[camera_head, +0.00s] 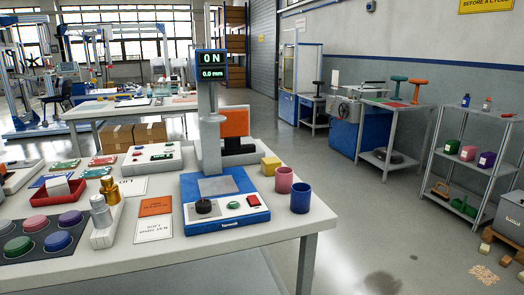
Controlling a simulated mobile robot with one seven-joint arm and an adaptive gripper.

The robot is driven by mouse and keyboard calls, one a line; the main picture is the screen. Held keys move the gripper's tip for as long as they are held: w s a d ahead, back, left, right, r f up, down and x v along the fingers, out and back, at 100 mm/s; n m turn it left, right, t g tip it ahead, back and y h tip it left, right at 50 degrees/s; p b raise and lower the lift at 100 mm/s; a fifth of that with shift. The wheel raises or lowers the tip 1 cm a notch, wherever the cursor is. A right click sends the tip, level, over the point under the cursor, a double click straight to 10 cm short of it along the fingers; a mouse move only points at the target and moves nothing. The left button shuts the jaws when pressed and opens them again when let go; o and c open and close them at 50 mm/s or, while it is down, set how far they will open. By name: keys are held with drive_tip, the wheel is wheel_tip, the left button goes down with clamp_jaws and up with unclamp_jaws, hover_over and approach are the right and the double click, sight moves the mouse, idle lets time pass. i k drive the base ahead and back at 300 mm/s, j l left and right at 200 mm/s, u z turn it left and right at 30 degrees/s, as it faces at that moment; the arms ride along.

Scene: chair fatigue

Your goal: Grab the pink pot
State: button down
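The pink pot (284,181) is a small upright open-topped cup near the right edge of the white table. A similar blue pot (301,199) stands just in front of it and to its right, very close to it. My gripper is not in view.
The blue-and-white test machine (226,213) with its tall display column stands left of the pots. The white table (283,229) holds cards, discs and metal parts farther left. Open floor (375,205) lies right of the table; a metal shelf (458,180) stands beyond.

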sight(284, 175)
drive_tip(key=i+l+u, duration=0.1)
drive_tip(key=l, duration=0.35)
drive_tip(key=i+l+u, duration=0.1)
drive_tip(key=i+l, duration=0.2)
drive_tip(key=l, duration=0.15)
drive_tip(key=i+l+u, duration=0.1)
drive_tip(key=l, duration=0.35)
drive_tip(key=i+l+u, duration=0.1)
drive_tip(key=i+l, duration=0.15)
drive_tip(key=l, duration=0.25)
drive_tip(key=i+l, duration=0.15)
drive_tip(key=l, duration=0.3)
drive_tip(key=i+l+u, duration=0.15)
drive_tip(key=l, duration=0.35)
drive_tip(key=i+l+u, duration=0.1)
drive_tip(key=l, duration=0.4)
drive_tip(key=i+l+u, duration=0.1)
drive_tip(key=l, duration=0.4)
